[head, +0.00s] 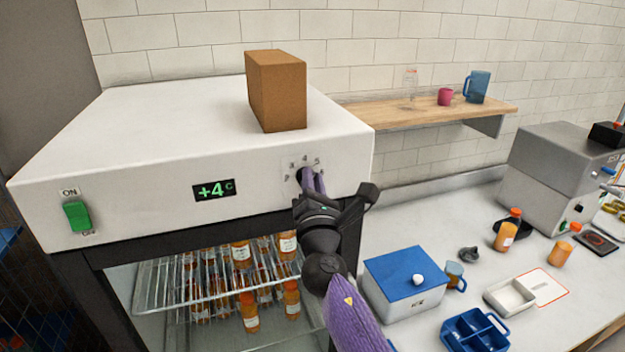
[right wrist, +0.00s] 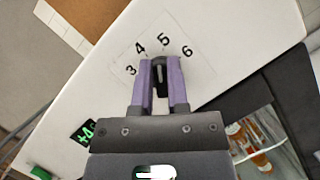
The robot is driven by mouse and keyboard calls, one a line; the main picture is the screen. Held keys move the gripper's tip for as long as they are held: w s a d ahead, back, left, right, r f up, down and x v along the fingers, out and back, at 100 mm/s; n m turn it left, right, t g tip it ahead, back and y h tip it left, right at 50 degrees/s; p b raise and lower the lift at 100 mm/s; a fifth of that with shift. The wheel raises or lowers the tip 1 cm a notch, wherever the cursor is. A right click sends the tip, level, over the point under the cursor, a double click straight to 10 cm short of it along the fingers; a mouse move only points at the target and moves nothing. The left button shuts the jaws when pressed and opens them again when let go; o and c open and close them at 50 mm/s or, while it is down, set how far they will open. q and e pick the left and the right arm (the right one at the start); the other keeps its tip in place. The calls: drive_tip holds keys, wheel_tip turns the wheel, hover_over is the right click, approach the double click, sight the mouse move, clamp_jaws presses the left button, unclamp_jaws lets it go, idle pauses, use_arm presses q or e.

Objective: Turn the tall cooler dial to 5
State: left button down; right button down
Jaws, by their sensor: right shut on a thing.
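The tall cooler (head: 140,207) has a white top panel with a green display (head: 213,190) reading +4 C. Its dark dial (head: 299,175) sits at the right of the front panel, largely covered by my right gripper (head: 313,181). In the right wrist view the purple fingers of the right gripper (right wrist: 160,67) are shut on the dial (right wrist: 160,88), one on each side. The printed numbers 3, 4, 5 and 6 arc around it. I cannot tell for sure which number the dial points to. My left gripper is not in view.
A brown box (head: 277,92) stands on the cooler top. A green ON switch (head: 77,215) is at the panel's left. Bottles (head: 241,254) stand on the rack inside. On the counter at right are a blue-lidded box (head: 406,272), a blue tray (head: 473,332) and a grey machine (head: 556,170).

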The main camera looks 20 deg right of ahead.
drive_tip(key=shift+m+g+h, duration=0.3)
drive_tip(key=shift+m+h, duration=0.1)
drive_tip(key=shift+m, duration=0.8)
drive_tip(key=c, duration=0.6)
unclamp_jaws()
drive_tip(key=b+v, duration=0.1)
drive_tip(key=v, duration=0.9)
